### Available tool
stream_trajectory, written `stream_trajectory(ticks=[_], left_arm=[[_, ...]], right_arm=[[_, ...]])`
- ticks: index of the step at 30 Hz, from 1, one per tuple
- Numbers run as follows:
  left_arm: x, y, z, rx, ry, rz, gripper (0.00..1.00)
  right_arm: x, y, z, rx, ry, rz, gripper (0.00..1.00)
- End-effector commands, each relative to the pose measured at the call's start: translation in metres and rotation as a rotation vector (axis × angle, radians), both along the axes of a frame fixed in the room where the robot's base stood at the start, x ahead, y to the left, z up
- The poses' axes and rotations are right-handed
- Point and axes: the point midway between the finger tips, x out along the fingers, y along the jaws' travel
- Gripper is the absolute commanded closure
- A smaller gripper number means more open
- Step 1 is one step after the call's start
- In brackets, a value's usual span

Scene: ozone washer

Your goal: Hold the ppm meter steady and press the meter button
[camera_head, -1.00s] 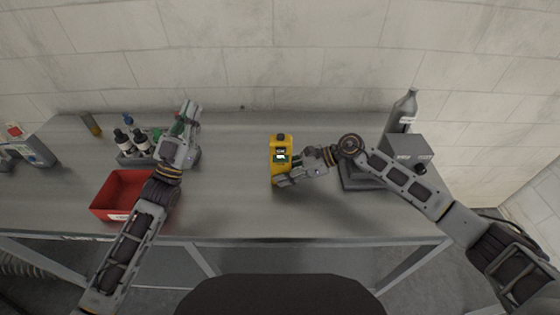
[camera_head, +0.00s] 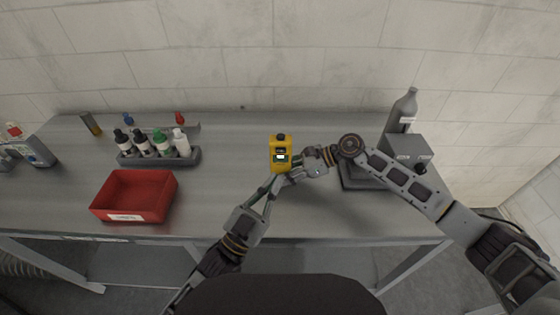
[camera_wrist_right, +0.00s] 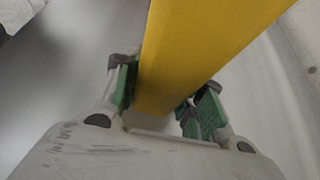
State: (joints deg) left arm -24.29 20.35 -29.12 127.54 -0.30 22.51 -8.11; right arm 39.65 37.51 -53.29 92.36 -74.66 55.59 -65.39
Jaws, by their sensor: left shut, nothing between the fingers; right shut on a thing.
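The yellow ppm meter (camera_head: 281,146) is upright at the middle of the bench, with a small lit screen facing me. My right gripper (camera_head: 290,173) is shut on the meter's lower part from the right. In the right wrist view the yellow body (camera_wrist_right: 195,45) sits between the green-padded fingers (camera_wrist_right: 160,95). My left gripper (camera_head: 273,182) is shut and empty, its fingertips close below the meter's front. I cannot tell whether they touch it. The meter button is too small to make out, and the fingers partly hide the meter's base.
A red bin (camera_head: 133,193) is at the front left of the bench. A grey rack (camera_head: 190,158) with several bottles stands behind it. The bench between bin and meter is clear.

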Motion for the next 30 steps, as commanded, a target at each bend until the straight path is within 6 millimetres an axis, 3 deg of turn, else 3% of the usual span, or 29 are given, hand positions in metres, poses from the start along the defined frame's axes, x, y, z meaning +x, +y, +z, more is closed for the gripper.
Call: stream_trajectory(ticks=[5, 17, 30], left_arm=[[-0.010, -0.009, -0.001, 0.003, 0.008, -0.007, 1.00], [-0.010, -0.010, -0.001, 0.003, 0.008, -0.007, 1.00], [0.012, -0.010, -0.001, 0.004, 0.006, -0.008, 1.00]], right_arm=[[0.000, 0.000, -0.001, -0.001, 0.000, 0.000, 0.74], [0.000, 0.000, -0.001, -0.001, 0.000, 0.000, 0.74], [0.000, 0.000, 0.000, -0.001, 0.000, 0.000, 0.74]])
